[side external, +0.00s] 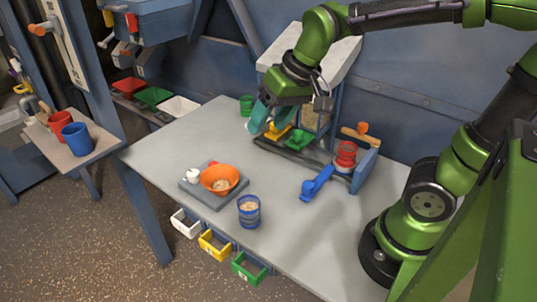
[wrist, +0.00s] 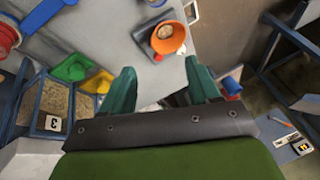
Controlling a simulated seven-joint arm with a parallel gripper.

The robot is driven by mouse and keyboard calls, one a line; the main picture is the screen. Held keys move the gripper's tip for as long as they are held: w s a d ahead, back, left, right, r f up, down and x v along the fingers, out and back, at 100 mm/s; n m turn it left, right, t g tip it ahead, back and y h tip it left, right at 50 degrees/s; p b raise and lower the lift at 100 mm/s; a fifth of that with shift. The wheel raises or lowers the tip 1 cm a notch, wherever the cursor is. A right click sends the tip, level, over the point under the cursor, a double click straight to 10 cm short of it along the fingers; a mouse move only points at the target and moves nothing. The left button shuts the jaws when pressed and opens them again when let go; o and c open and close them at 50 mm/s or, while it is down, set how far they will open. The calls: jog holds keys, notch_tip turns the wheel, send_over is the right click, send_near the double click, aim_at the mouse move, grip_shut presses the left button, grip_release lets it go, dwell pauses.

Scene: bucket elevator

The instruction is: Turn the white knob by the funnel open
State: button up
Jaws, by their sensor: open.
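The orange funnel (side external: 221,179) sits on a grey base plate (side external: 207,199) on the table, with pale contents inside. The white knob (side external: 192,175) is beside the funnel, at its left in the side view. A small red part shows at the funnel's back edge. My gripper (side external: 260,122) is above the far part of the table, behind and to the right of the funnel, apart from it. In the wrist view my gripper (wrist: 162,72) has its two teal fingers apart with nothing between them.
A blue cup (side external: 249,212) with pale contents stands in front of the funnel. A blue scoop (side external: 317,184) and red cylinder (side external: 346,155) are at the right. The table left of the funnel is clear.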

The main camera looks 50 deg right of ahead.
jog(key=s, duration=0.3)
jog(key=shift+s+d+f+t, duration=0.15)
jog(key=shift+s+d+t, duration=0.05)
jog(key=shift+d+t, duration=0.2)
